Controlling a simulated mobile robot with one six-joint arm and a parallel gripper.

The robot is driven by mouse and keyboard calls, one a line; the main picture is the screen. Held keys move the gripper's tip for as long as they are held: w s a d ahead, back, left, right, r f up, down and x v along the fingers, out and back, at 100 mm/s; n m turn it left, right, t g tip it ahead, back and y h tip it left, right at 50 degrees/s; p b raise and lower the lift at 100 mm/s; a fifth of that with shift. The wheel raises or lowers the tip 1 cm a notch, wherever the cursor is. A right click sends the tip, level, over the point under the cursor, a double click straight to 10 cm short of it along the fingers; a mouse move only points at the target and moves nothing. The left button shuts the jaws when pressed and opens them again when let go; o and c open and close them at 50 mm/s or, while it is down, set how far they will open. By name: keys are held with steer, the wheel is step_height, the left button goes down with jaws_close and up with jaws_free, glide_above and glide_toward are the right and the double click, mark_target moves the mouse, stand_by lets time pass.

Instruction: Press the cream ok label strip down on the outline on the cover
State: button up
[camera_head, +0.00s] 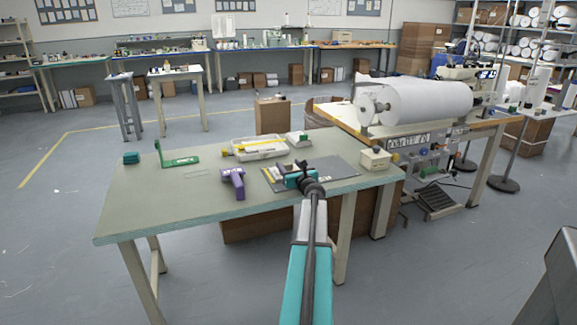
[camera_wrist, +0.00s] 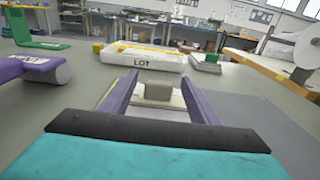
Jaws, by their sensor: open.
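My gripper (camera_head: 284,179) is low over the dark grey mat (camera_head: 338,166) on the bench. Its two purple fingers stand apart in the wrist view (camera_wrist: 160,86). A small beige block (camera_wrist: 158,90) shows in the gap between them, above a pale flat piece (camera_wrist: 160,104). I cannot tell whether the fingers touch either one. A yellow strip-like piece (camera_head: 268,174) lies at the mat's left side, beside my gripper. I cannot make out the cream ok label strip or the outline on the cover; my gripper hides part of the mat.
A cream box (camera_head: 375,160) stands at right. The bench's left front is clear.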

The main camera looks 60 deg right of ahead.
steer(key=shift+v, duration=6.3)
steer(key=shift+s, duration=0.1)
